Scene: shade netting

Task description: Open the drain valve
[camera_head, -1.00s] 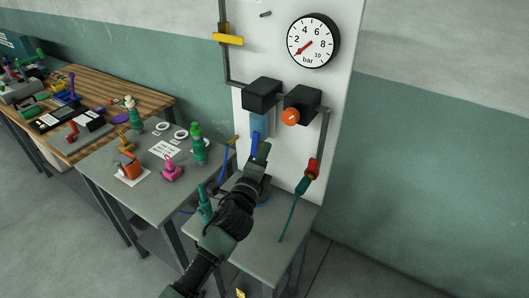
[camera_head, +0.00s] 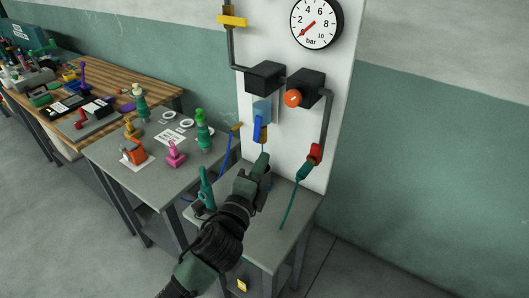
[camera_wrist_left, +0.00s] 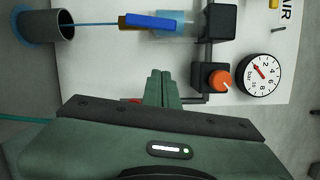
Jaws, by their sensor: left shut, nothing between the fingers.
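A black filter unit (camera_head: 264,77) with a light-blue bowl (camera_head: 262,106) is mounted on the white panel. Beneath the bowl is the drain valve with a blue lever (camera_head: 257,129), which points down along the valve. In the left wrist view the blue lever (camera_wrist_left: 155,20) lies along the valve's brass-coloured body (camera_wrist_left: 129,25), and a thin blue tube runs from there to a grey cup (camera_wrist_left: 52,25). My left gripper (camera_head: 263,161) is shut and empty, just below the lever and apart from it. Its fingers (camera_wrist_left: 161,76) also show in the wrist view. My right gripper is not in view.
An orange knob (camera_head: 292,98) is on the regulator beside the filter. A gauge (camera_head: 316,22) is above. A red coupling (camera_head: 315,152) with a teal hose hangs at right. A yellow handle (camera_head: 232,21) is on the upper pipe. A grey table (camera_head: 165,180) at left holds several small parts.

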